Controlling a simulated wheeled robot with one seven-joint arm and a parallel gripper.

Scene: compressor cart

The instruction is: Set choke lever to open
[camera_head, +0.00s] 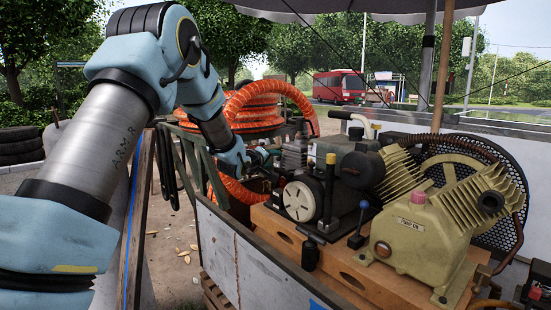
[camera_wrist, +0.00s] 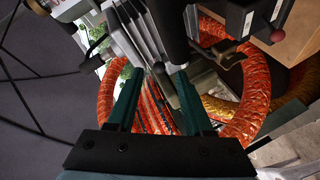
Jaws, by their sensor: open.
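My gripper (camera_wrist: 160,88) is open, with its two teal fingers apart and pointing at the engine. In the wrist view a short grey-brown lever (camera_wrist: 165,86) with a rounded end shows between the fingertips; it looks like the choke lever. I see a gap on both sides of it, but cannot tell its depth relative to the fingers. Its setting cannot be read. In the head view my gripper (camera_head: 262,157) is beside the left end of the finned grey engine (camera_head: 294,155). The lever cannot be made out there.
An orange hose (camera_head: 270,92) coils behind and below the gripper; it also fills the wrist view's middle (camera_wrist: 245,118). The beige compressor (camera_head: 425,225) and a blue-knobbed lever (camera_head: 362,215) stand to the right on the wooden deck (camera_head: 345,270).

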